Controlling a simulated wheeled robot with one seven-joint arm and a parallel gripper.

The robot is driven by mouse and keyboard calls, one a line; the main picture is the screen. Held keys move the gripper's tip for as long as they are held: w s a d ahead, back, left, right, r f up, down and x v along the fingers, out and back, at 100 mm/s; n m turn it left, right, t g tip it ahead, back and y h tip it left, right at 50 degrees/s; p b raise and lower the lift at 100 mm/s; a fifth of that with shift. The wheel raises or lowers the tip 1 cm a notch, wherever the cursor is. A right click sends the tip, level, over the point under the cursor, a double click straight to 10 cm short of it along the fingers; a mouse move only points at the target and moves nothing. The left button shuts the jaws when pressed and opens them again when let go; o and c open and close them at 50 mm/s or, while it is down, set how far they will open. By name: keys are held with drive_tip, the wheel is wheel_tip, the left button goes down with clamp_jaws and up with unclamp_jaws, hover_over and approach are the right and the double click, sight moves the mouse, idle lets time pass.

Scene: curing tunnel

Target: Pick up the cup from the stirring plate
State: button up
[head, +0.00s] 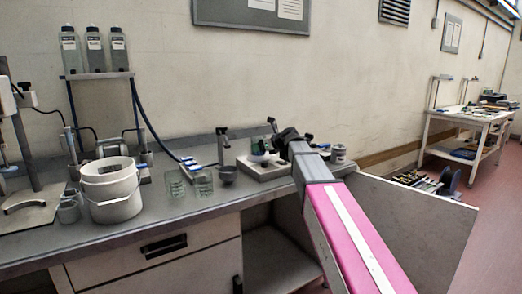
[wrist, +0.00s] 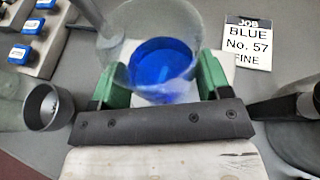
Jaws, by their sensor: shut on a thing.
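In the wrist view, the clear cup (wrist: 116,72) holds bright blue liquid with a pale patch in it. It stands between the green fingers of my gripper (wrist: 163,74), which are shut on it from both sides. A pale surface shows behind and beside the cup; I cannot tell whether the cup's base touches it. In the head view, the white stirring plate (head: 258,170) sits on the grey bench, and my gripper (head: 268,148) is over it, mostly hidden by my arm. The cup is too small there to make out.
A job card (wrist: 248,43) reads "BLUE No. 57 FINE". A dark grey cup (wrist: 47,106) lies left of my gripper, with a blue-marked rack (wrist: 30,35) behind. A dark object (wrist: 295,115) is close on the right. A white bucket (head: 111,190) stands on the bench's left.

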drive_tip(key=shift+r, duration=0.9)
drive_tip(key=s+d+r, duration=0.2)
drive_tip(key=s+r, duration=0.5)
drive_tip(key=s, duration=0.4)
drive_tip(key=shift+s+d+r, duration=0.15)
drive_tip(key=shift+r, duration=0.15)
